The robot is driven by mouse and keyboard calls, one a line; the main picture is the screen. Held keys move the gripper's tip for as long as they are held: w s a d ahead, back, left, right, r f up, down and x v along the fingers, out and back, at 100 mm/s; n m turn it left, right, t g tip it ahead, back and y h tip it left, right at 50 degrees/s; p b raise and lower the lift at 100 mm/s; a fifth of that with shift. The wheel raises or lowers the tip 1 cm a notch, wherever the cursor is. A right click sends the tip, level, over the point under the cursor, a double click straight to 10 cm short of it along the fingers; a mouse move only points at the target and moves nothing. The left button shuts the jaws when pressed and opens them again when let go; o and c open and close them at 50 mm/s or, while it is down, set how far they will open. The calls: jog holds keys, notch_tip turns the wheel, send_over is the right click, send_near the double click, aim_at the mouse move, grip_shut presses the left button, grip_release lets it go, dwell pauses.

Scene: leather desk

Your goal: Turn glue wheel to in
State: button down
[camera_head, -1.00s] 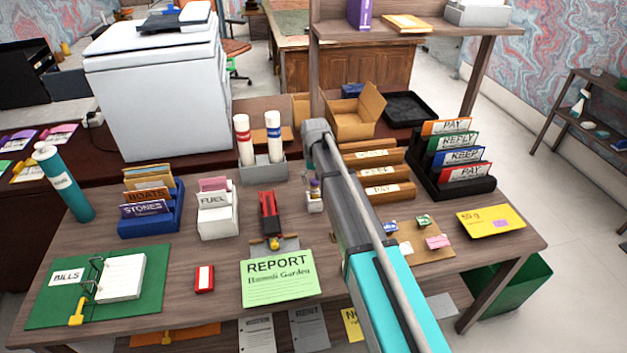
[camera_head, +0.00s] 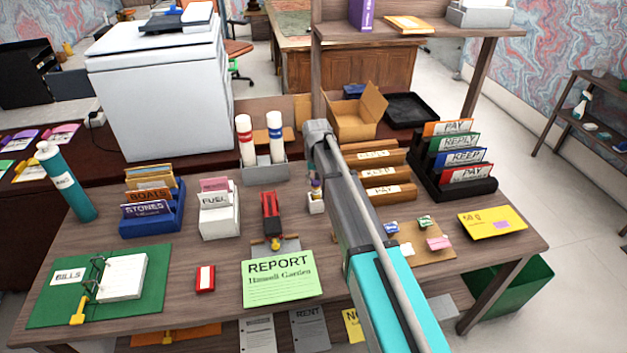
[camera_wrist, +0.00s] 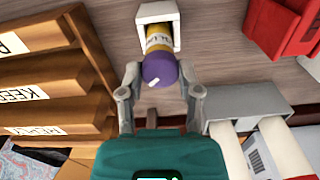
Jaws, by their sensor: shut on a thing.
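The glue stick stands in a small white square holder (camera_wrist: 157,12). Its yellow body (camera_wrist: 160,38) carries a printed label, and its purple wheel (camera_wrist: 160,71) faces the wrist camera with a white mark at the lower left of its face. My gripper (camera_wrist: 160,78) has one finger on each side of the purple wheel and is shut on it. In the head view the glue stick (camera_head: 316,187) and its holder (camera_head: 316,205) show small beside my arm; the gripper's fingers cannot be made out there.
Brown wooden label trays (camera_head: 382,175) stand close right of the glue. A grey holder (camera_head: 265,174) with red- and blue-labelled white tubes is behind left. A red stapler-like tool (camera_head: 271,217) lies to the left. A green report sheet (camera_head: 279,278) lies in front.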

jog(key=m, duration=1.9)
jog(key=shift+m, duration=0.4)
jog(key=m, duration=0.6)
jog(key=shift+m, duration=0.3)
jog(key=shift+c, duration=1.3)
grip_release()
